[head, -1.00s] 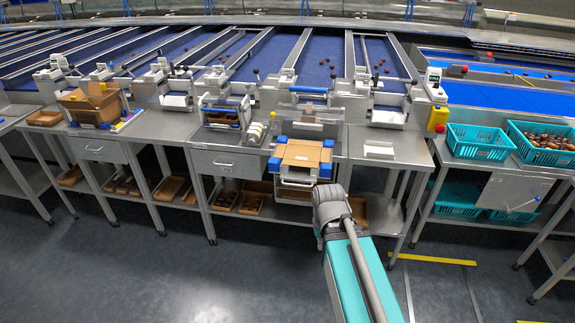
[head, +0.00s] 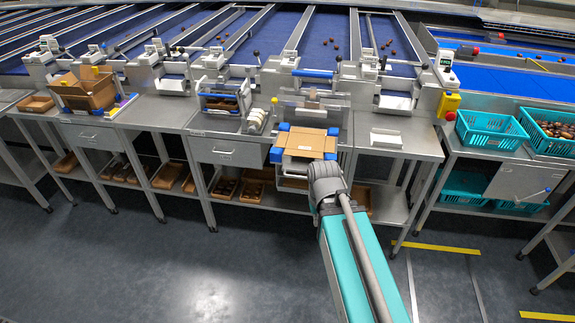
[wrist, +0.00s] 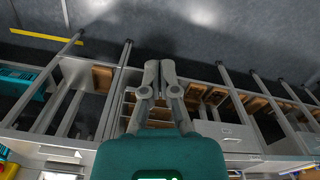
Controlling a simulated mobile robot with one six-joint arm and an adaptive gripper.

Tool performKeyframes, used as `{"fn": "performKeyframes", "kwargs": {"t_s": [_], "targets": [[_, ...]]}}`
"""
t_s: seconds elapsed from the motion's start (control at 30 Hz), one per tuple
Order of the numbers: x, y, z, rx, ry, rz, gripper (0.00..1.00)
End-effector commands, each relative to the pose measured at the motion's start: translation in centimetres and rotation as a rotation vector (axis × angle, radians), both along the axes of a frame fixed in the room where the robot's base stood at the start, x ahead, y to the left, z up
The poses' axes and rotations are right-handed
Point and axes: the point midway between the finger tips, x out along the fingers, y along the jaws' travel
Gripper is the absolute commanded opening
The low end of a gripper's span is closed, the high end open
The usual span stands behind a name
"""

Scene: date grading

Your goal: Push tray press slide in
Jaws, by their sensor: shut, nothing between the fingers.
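The tray press (head: 308,112) stands on the steel bench. In the head view its slide carries a flat brown cardboard tray (head: 306,143) between blue corner blocks, and sticks out past the bench's front edge. A light metal front part (head: 295,167) shows below the tray. My arm reaches up from the lower right, its wrist just in front and to the right of the slide. My gripper is hidden behind it there. In the wrist view my gripper (wrist: 160,66) is shut and empty, its fingertips together. I cannot tell whether it touches the slide.
A drawer (head: 226,151) is left of the slide. A cardboard box (head: 85,90) stands on the left bench. Teal crates (head: 490,130) stand at right. Brown trays lie on the lower shelf (head: 265,197). The floor (head: 200,270) in front is clear.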

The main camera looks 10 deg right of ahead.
Motion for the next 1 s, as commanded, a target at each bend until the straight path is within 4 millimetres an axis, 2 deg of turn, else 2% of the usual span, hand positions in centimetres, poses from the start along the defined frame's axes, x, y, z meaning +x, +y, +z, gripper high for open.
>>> {"fn": "performKeyframes", "kwargs": {"t_s": [0.27, 0.33, 0.47, 0.6, 0.77, 1.0], "targets": [[0.5, -0.3, -0.9, -0.041, -0.024, 0.049, 0.00], [1.0, 0.0, -1.5, -0.078, -0.045, 0.097, 0.00], [2.4, -0.7, -3.1, -0.187, -0.098, 0.229, 0.00], [4.6, -1.8, -4.6, -0.364, -0.160, 0.437, 0.00], [7.6, -2.5, -5.7, -0.615, -0.206, 0.728, 0.00], [11.9, -1.4, -5.7, -1.030, -0.190, 1.181, 0.00]]}}
